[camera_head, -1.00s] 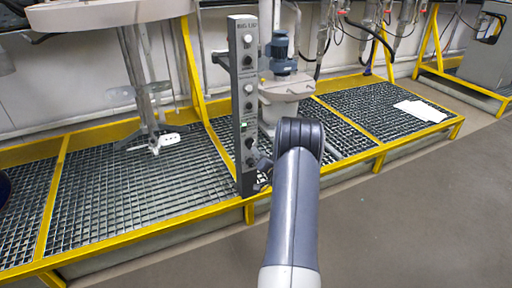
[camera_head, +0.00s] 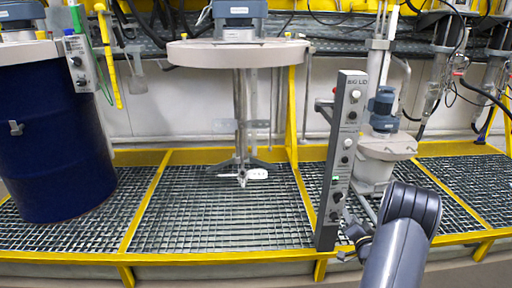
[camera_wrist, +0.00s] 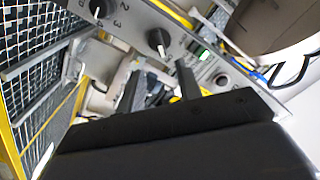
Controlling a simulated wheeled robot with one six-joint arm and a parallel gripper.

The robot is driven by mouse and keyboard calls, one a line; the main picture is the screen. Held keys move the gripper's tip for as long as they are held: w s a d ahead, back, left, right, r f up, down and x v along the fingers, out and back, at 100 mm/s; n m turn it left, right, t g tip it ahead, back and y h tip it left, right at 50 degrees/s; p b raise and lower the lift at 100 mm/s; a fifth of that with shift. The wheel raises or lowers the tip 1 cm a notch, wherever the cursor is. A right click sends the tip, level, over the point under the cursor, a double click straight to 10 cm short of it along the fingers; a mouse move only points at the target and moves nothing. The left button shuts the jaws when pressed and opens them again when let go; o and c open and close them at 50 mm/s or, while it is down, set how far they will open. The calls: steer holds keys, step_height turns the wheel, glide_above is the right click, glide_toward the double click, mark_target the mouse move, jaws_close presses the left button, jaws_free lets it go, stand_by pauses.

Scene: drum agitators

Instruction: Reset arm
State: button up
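My arm (camera_head: 405,225) reaches up from the bottom right of the head view, bent at a dark joint. My gripper (camera_head: 352,240) is small and partly hidden there, close to the lower part of a grey control column (camera_head: 341,160). In the wrist view, the two dark fingers of my gripper (camera_wrist: 158,84) stand apart with nothing seen between them. The column's panel fills the top of the wrist view, with black knobs (camera_wrist: 159,42) and a green-lit switch (camera_wrist: 204,55) beyond the fingers. Whether a finger touches the panel cannot be told.
A blue drum (camera_head: 58,130) stands at the left on a yellow-framed grating (camera_head: 215,215). An agitator (camera_head: 240,110) with a wide grey lid stands in the middle. A blue-motored machine (camera_head: 385,135) is behind the column. Hoses hang at the right.

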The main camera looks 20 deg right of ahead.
mark_target(341, 199)
steer(key=b+x, duration=0.2)
steer(key=x, duration=0.7)
steer(key=shift+a, duration=0.1)
steer(key=shift+s, duration=0.1)
